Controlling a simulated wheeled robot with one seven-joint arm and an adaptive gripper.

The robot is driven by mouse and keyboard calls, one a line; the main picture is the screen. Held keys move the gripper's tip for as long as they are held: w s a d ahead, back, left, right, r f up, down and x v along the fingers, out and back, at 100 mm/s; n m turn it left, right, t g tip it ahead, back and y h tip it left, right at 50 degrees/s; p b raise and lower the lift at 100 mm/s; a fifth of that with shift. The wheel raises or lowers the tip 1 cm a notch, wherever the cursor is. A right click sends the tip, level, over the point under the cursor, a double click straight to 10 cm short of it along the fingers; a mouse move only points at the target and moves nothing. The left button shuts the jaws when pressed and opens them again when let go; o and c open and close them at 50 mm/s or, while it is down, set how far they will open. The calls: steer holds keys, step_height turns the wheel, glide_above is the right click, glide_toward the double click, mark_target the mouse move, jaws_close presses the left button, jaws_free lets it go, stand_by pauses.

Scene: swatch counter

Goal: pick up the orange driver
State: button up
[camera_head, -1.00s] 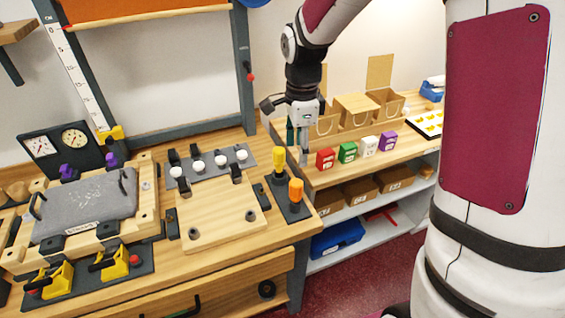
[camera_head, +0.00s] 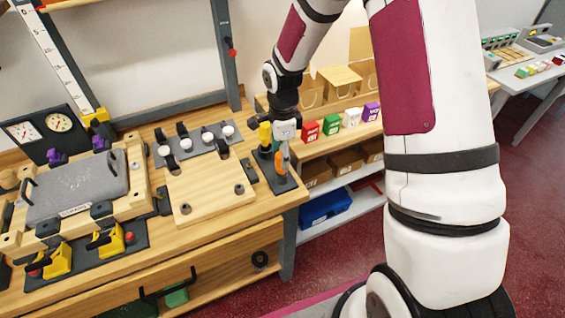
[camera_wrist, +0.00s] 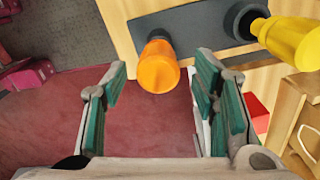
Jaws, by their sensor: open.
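The orange driver (camera_wrist: 158,68) stands upright in a dark holder plate (camera_wrist: 192,28) at the bench's edge. A yellow driver (camera_wrist: 292,40) stands in the same holder, to the right in the wrist view. It also shows in the head view (camera_head: 265,135), close to my gripper.
A light wooden board (camera_head: 212,192) with white knobs behind it lies left of the holder. Red, green, white and purple boxes (camera_head: 331,126) line the shelf at the right. A grey slab fixture (camera_head: 76,188) with yellow clamps fills the bench's left.

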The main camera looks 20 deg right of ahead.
steer(key=shift+s+f, duration=0.1)
steer(key=shift+f, duration=1.5)
steer(key=c, duration=1.2)
step_height(320, 180, up, 9)
steer(key=shift+f+b, duration=0.15)
steer(key=shift+b, duration=0.3)
steer(key=shift+r, duration=0.7)
